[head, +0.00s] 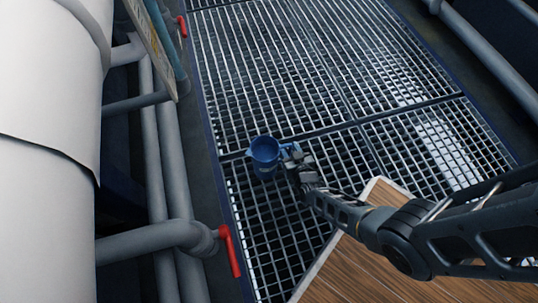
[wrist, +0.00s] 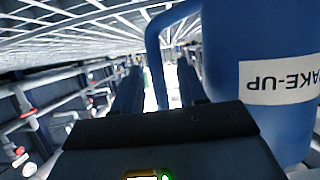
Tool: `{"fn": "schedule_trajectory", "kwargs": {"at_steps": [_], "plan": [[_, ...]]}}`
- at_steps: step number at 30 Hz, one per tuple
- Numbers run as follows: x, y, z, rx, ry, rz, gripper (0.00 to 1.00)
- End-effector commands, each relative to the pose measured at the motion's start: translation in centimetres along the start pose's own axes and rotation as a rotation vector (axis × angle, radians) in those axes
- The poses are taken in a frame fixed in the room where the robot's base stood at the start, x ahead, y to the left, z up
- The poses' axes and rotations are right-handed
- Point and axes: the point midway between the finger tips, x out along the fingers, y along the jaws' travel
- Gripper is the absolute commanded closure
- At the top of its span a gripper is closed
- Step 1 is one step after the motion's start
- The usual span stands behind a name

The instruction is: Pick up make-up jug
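The make-up jug (head: 264,164) is blue and stands upright on the metal grating in the head view, its handle towards the right. My gripper (head: 291,157) is at the handle side of the jug. In the wrist view, which is upside down, the jug (wrist: 222,60) fills the right side with a white "MAKE-UP" label. Its handle bar (wrist: 156,70) shows between the two dark fingers of my gripper (wrist: 162,88). The fingers are apart, with a bright gap between the bar and the right finger. The jug's base is not clearly seen.
The grating (head: 300,60) around the jug is mostly clear. Grey pipes with a red valve handle (head: 230,250) and a large white cylinder (head: 45,190) stand at the left. A wooden-topped surface (head: 365,265) is at the lower right, under my arm.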

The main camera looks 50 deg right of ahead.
Motion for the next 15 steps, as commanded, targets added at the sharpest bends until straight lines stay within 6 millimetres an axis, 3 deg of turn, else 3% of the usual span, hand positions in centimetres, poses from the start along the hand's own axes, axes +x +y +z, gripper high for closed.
{"fn": "schedule_trajectory", "kwargs": {"at_steps": [2,12,15], "plan": [[-0.02,0.01,0.01,0.0,0.0,0.0,0.67],[-0.03,0.01,0.03,0.0,0.0,0.0,0.99],[-0.03,0.02,0.03,0.0,0.0,0.0,1.0]]}}
